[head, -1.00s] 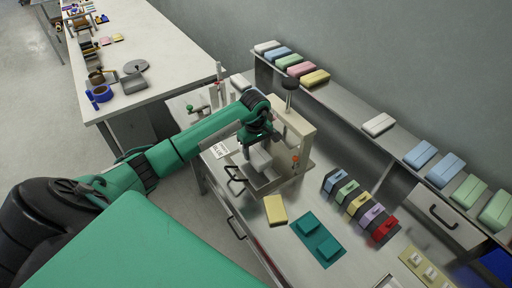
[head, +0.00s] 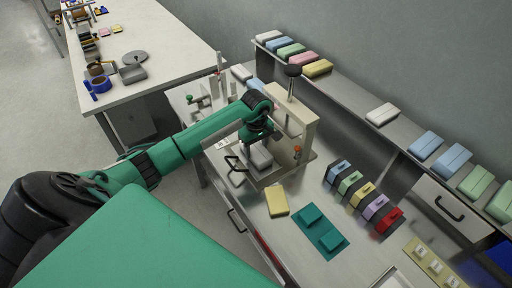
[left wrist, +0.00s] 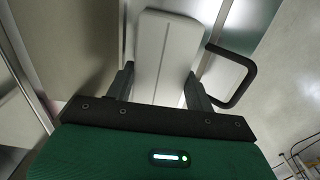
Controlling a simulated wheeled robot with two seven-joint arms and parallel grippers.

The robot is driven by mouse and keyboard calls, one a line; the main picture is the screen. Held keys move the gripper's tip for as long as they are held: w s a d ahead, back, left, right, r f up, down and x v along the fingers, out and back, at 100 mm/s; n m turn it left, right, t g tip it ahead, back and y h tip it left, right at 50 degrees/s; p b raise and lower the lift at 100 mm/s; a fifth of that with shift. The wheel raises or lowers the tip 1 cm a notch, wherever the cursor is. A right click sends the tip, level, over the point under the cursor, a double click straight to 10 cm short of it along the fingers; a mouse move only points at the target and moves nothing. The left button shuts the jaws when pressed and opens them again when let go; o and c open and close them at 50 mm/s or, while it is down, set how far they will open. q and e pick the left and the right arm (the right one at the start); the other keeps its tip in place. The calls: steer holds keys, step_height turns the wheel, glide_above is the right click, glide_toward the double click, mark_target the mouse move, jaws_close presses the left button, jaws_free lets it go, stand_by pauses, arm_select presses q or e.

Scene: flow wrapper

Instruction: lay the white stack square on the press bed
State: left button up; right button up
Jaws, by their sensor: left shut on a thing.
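The white stack (head: 261,158) is held by my left gripper (head: 258,143) at the press; it also shows in the left wrist view (left wrist: 166,52), lying lengthwise between the two fingers. The gripper is shut on it. The stack is low over the metal press bed (head: 268,179), beside the beige press frame (head: 302,140). Whether it touches the bed, and how square it lies, I cannot tell. My right gripper is not in view.
A black loop handle (head: 236,163) stands left of the bed. A yellow block (head: 277,201) and a teal mat (head: 320,235) lie in front of the press. Coloured blocks (head: 363,195) stand to the right. A shelf (head: 345,103) with paper stacks runs behind.

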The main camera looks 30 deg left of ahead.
arm_select(q)
steer(key=shift+f, duration=0.25)
steer(key=o, duration=0.9)
steer(key=shift+o, duration=0.7)
steer(key=shift+r, duration=0.1)
step_height(320, 180, up, 14)
steer(key=b, duration=0.3)
steer(key=shift+b, duration=0.4)
